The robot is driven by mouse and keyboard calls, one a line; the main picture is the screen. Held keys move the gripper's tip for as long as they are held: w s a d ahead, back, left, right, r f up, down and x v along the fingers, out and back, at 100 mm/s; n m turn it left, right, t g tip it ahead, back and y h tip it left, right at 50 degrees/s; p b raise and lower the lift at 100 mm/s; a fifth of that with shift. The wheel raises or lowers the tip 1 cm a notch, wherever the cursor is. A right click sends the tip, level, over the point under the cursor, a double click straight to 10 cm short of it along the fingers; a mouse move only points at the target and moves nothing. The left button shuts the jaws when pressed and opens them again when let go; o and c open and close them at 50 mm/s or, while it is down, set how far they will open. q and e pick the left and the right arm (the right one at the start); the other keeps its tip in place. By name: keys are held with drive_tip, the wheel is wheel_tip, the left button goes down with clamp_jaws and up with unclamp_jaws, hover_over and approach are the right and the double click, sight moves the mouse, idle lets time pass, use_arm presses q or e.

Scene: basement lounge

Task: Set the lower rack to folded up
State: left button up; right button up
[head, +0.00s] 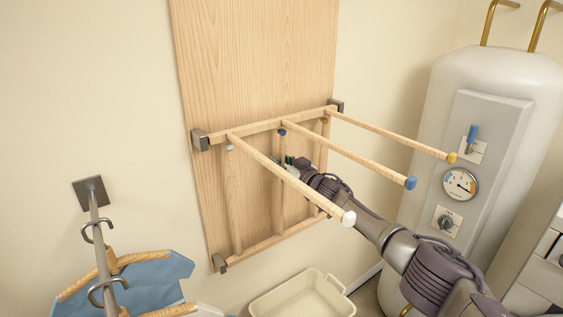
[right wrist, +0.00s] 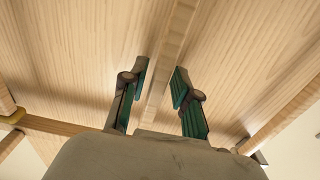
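The lower rack's wooden bar (head: 262,247) runs across the foot of a wall board (head: 250,50). Its three rods stand up from that bar, close along the board, with their coloured caps just under the upper rack's bar. Whether they touch the board is unclear. The upper rack (head: 372,163) has three rods sticking out into the room. My right gripper (head: 290,163) is under the upper rods, by the lower rack's middle rod (head: 280,195). In the right wrist view, the open fingers (right wrist: 160,87) stand either side of a rod (right wrist: 174,45), apparently without gripping it. My left gripper is not in view.
The upper rack's projecting rods pass above and beside my right gripper. A white tank (head: 440,90) with a gauge and switches stands at right. A cream basin (head: 302,297) is below. A wall rail with hooks (head: 98,230) and blue cloth (head: 140,283) are at lower left.

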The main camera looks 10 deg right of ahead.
drive_tip(key=shift+o, duration=0.2)
drive_tip(key=shift+w+f, duration=0.1)
drive_tip(key=shift+w, duration=0.05)
drive_tip(key=shift+s+d, duration=0.2)
drive_tip(key=shift+s, duration=0.05)
drive_tip(key=shift+s+d+f, duration=0.1)
drive_tip(key=shift+s+d, duration=0.15)
drive_tip(key=shift+s, duration=0.2)
drive_tip(key=v, duration=1)
drive_tip(key=shift+s, duration=0.2)
drive_tip(key=shift+d, duration=0.1)
